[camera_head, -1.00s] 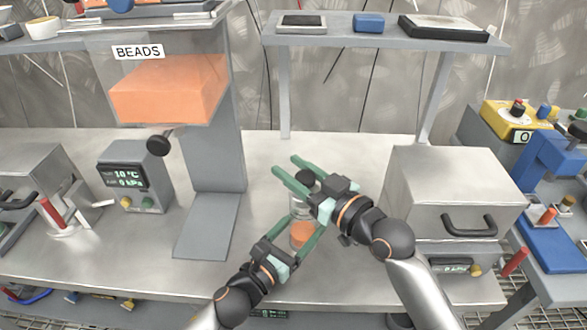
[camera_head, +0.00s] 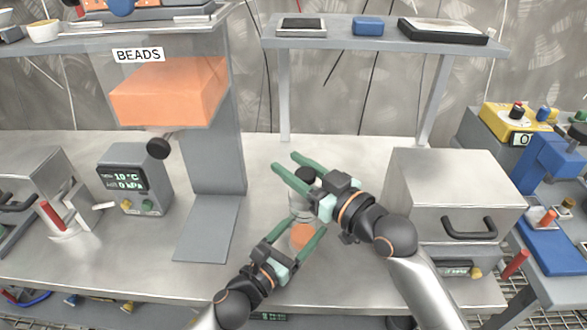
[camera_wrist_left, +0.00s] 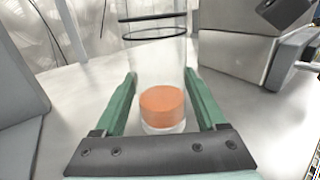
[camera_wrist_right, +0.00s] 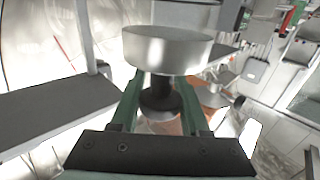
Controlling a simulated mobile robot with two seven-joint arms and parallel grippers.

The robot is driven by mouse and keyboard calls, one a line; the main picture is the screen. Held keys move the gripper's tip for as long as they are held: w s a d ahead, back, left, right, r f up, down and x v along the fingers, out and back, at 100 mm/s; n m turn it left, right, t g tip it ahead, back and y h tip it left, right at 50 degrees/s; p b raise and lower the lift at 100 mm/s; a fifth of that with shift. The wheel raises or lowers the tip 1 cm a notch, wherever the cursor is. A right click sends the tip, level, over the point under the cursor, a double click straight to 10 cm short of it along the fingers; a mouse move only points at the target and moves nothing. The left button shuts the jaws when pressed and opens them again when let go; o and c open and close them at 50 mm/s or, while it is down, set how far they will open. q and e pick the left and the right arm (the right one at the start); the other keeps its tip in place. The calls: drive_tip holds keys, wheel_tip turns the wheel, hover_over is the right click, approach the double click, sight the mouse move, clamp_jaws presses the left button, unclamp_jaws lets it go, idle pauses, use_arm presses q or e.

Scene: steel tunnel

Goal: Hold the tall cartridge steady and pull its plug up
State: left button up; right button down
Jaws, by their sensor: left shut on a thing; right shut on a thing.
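The tall cartridge (camera_wrist_left: 162,75) is a clear upright tube with orange beads low inside; the beads also show in the head view (camera_head: 303,237). My left gripper (camera_wrist_left: 163,90) is shut on the tube, one green finger on each side. The plug (camera_wrist_right: 167,48) shows as a wide silvery disc with a black knob (camera_wrist_right: 158,97); the knob also shows in the head view (camera_head: 304,174). My right gripper (camera_head: 303,178) is shut on the knob above the tube. Two dark rings cross the tube's upper part in the left wrist view. How far the plug sits in the tube is unclear.
A steel box with a black handle (camera_head: 468,226) stands at the right. The beads dispenser (camera_head: 170,92) and a small display unit (camera_head: 128,178) stand at the left. A raised shelf (camera_head: 380,40) spans the back. The bench between is mostly clear.

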drive_tip(key=shift+c, duration=2)
unclamp_jaws()
drive_tip(key=shift+f, duration=0.1)
drive_tip(key=v, duration=1.2)
use_arm(q)
drive_tip(key=o, duration=1.5)
